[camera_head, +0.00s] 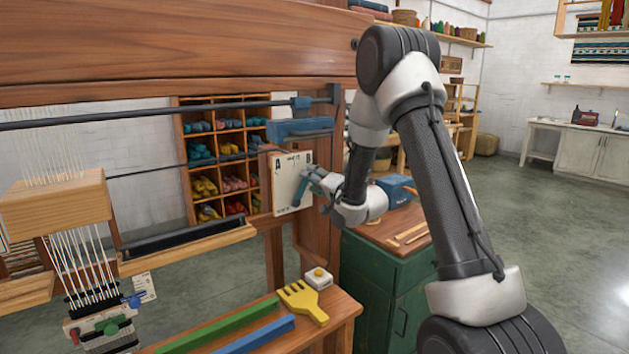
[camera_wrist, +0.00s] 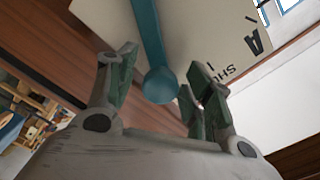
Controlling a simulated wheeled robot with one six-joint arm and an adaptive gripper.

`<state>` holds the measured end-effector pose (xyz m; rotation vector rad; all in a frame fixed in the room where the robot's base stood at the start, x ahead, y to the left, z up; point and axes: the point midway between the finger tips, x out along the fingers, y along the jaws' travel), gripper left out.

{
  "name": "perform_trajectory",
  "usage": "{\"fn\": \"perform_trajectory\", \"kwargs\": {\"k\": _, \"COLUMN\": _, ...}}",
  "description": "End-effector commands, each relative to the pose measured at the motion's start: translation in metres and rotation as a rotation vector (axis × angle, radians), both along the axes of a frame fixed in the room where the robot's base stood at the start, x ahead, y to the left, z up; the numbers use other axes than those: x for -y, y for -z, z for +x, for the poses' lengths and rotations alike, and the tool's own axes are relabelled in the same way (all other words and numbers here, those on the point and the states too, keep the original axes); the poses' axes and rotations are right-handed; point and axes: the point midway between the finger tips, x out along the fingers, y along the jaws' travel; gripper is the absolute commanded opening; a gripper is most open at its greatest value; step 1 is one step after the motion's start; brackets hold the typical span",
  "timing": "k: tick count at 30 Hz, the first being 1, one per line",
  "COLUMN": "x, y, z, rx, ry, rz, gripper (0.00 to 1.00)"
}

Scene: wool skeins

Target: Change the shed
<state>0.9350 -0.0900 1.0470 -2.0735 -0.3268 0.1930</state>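The shed lever (camera_head: 300,191) is a teal bar on a cream plate (camera_head: 283,197) fixed to the loom's post. The plate has an "A" at upper left and a "B" at upper right; the lever's upper part leans right, toward the "B" side. In the wrist view the lever's round knob (camera_wrist: 160,86) sits between the two fingers of my gripper (camera_wrist: 163,90). The fingers are apart, with gaps to the knob on both sides. In the head view my gripper (camera_head: 317,182) is at the lever's upper end and partly hides it. White warp threads (camera_head: 80,262) hang at the left.
A bench (camera_head: 335,318) in front holds a yellow comb (camera_head: 301,301), a white block with a yellow button (camera_head: 319,279), and green and blue bars. A green cabinet (camera_head: 375,290) stands below my arm. Pigeonholes of yarn (camera_head: 217,128) stand behind. Open floor lies right.

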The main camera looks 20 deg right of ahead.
Motion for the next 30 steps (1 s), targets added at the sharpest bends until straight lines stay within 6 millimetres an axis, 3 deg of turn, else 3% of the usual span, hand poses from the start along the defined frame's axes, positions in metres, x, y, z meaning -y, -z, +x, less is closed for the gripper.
{"fn": "perform_trajectory", "kwargs": {"k": 11, "x": 0.003, "y": -0.001, "z": -0.007, "rx": 0.003, "ry": 0.001, "rz": 0.000, "gripper": 0.53}}
{"fn": "perform_trajectory", "kwargs": {"k": 24, "x": 0.031, "y": -0.001, "z": -0.092, "rx": 0.001, "ry": 0.003, "rz": 0.000, "gripper": 0.53}}
{"fn": "perform_trajectory", "kwargs": {"k": 30, "x": 0.037, "y": 0.000, "z": -0.112, "rx": 0.000, "ry": 0.001, "rz": 0.000, "gripper": 0.53}}
